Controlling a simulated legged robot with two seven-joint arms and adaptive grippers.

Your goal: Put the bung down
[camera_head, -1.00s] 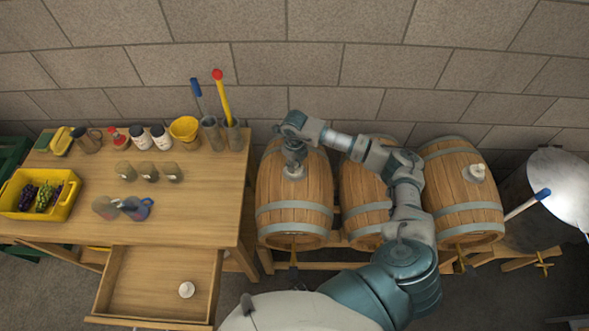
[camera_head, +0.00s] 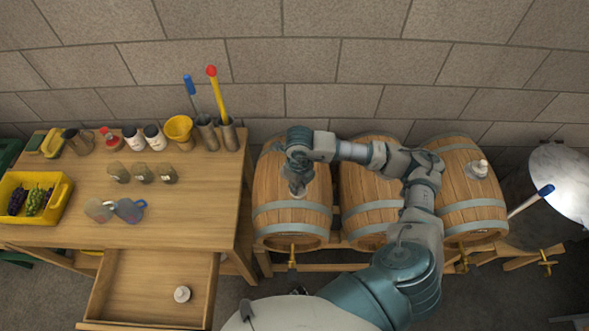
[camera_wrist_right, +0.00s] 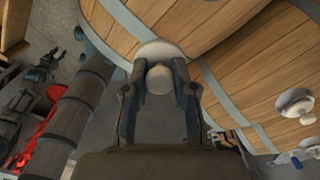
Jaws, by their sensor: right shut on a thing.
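My right gripper (camera_head: 297,183) is over the top of the left barrel (camera_head: 292,217). In the right wrist view its fingers (camera_wrist_right: 160,88) are shut on the knob of a pale round bung (camera_wrist_right: 160,50), whose wide disc shows beyond the fingertips. In the head view the gripper mostly hides this bung. I cannot tell whether it touches the barrel. A second pale bung (camera_head: 182,294) lies in the open drawer (camera_head: 140,285). Another bung (camera_head: 478,169) sits on top of the right barrel (camera_head: 470,215). My left gripper does not show clearly.
My right arm crosses the middle barrel (camera_head: 368,190) and hides part of it. The wooden table (camera_head: 205,195) at left holds a yellow crate (camera_head: 60,200), jars and cups. The drawer has free room around its bung. A stone wall (camera_head: 330,60) stands behind.

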